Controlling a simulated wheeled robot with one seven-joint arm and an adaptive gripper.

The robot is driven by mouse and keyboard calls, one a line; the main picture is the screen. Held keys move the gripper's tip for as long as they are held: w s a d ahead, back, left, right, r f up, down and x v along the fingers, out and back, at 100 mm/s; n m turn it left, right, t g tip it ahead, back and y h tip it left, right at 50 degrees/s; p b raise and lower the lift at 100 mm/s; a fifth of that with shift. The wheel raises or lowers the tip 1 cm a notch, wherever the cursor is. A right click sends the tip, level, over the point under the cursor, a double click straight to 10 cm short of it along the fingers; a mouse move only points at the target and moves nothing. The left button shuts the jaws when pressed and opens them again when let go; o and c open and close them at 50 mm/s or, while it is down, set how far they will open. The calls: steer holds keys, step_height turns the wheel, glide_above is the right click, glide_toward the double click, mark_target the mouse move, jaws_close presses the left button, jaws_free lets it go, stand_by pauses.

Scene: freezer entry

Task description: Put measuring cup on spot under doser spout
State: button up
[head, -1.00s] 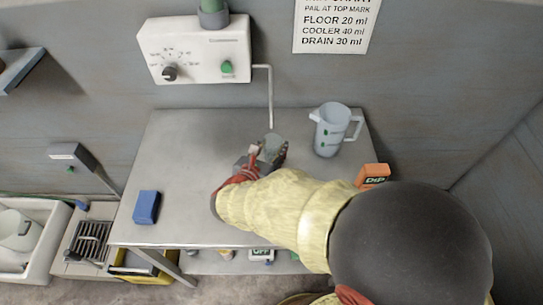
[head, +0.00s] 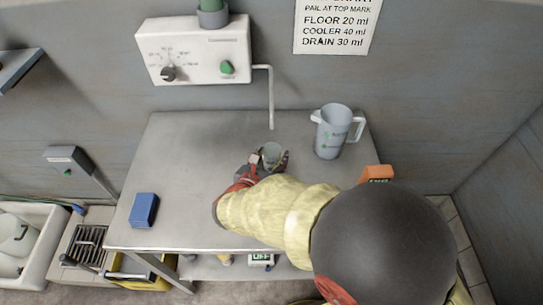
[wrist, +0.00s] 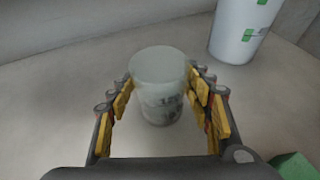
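The measuring cup (head: 271,155) is small, clear and greenish, with dark markings on its side. It is upright between the fingers of my gripper (head: 268,163), a little to the near side of the doser's thin spout (head: 271,110), whose tip shows just behind it. In the wrist view the cup (wrist: 158,85) fills the gap between the yellow finger pads of my gripper (wrist: 160,95), which appear closed against its sides. Whether its base touches the table is hard to tell. The white doser (head: 195,50) hangs on the wall. No spot mark is visible beneath the spout.
A grey-white jug (head: 332,132) stands right of the cup on the steel table (head: 190,150); it also shows in the wrist view (wrist: 238,28). An orange box (head: 377,174) is at the right edge, partly behind my arm. A blue block (head: 143,210) lies front left. The table's left middle is clear.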

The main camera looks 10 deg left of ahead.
steer(key=shift+o, duration=1)
steer(key=shift+r, duration=0.25)
steer(key=p+v, duration=0.4)
steer(key=v, duration=0.8)
steer(key=shift+f, duration=0.15)
